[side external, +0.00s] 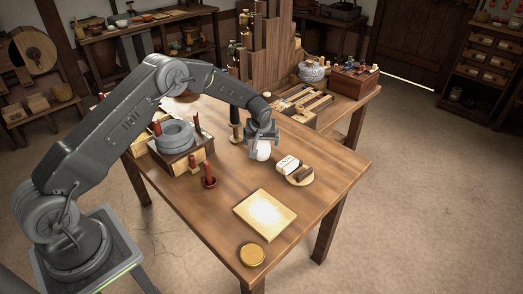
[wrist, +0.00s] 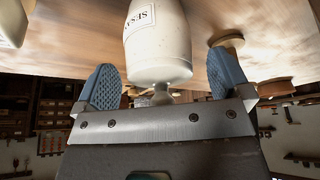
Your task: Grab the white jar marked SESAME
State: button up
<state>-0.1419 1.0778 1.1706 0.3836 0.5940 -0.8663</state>
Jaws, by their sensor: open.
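A white jar (wrist: 158,48) shows upside down in the wrist view, with dark letters that read in part like "SESA" on its label. Its knobbed end (wrist: 161,96) points toward my gripper's palm. My gripper (wrist: 166,82) is open, with a blue-padded finger on either side of the jar and a visible gap at both sides. In the side view my gripper (side external: 262,137) is over the white jar (side external: 263,152), which stands on the wooden table (side external: 325,155); its label cannot be read there.
A pale square board (side external: 265,215) and a gold round lid (side external: 252,254) lie nearer. A red candle (side external: 208,178) and a grey stone quern (side external: 175,136) stand left.

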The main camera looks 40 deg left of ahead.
jog(key=shift+w+f, duration=0.1)
jog(key=shift+f, duration=0.2)
jog(key=shift+c, duration=0.3)
jog(key=c, duration=1)
jog(key=shift+r, duration=0.1)
jog(key=shift+c, duration=0.6)
jog(key=shift+r, duration=0.1)
